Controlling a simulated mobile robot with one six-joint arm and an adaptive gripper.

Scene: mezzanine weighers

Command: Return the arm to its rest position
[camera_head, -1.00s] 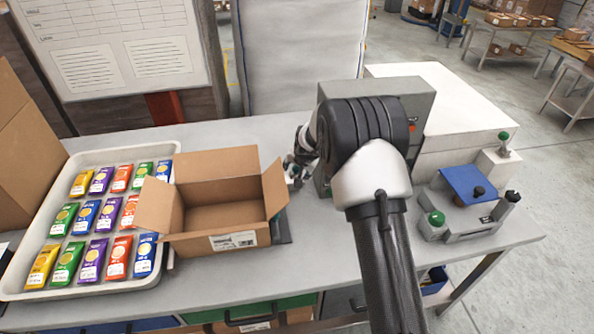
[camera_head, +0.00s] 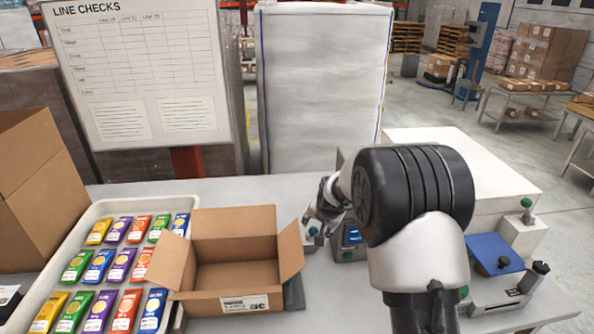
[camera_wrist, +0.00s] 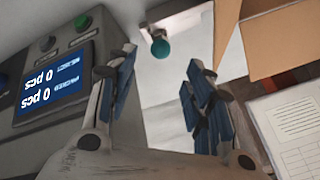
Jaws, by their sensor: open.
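My gripper (camera_wrist: 160,100) is open and empty in the wrist view, its two blue-padded fingers apart with nothing between them. In the head view my gripper (camera_head: 312,226) is small and partly hidden by my own arm. It is just right of the open cardboard box (camera_head: 232,304), above the table, beside the grey machine with the screen (camera_head: 353,236). The box stands upright with its flaps spread and looks empty inside. In the wrist view the screen (camera_wrist: 52,82) is at the left, upside down, and reads 0 pcs twice.
A white tray (camera_head: 104,207) of colourful packets in rows stands left of the box. A big carton (camera_head: 40,190) is at the far left. A blue-topped device (camera_head: 494,252) stands at the right. A check board (camera_head: 140,75) and a white panel (camera_head: 322,85) rise behind the table.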

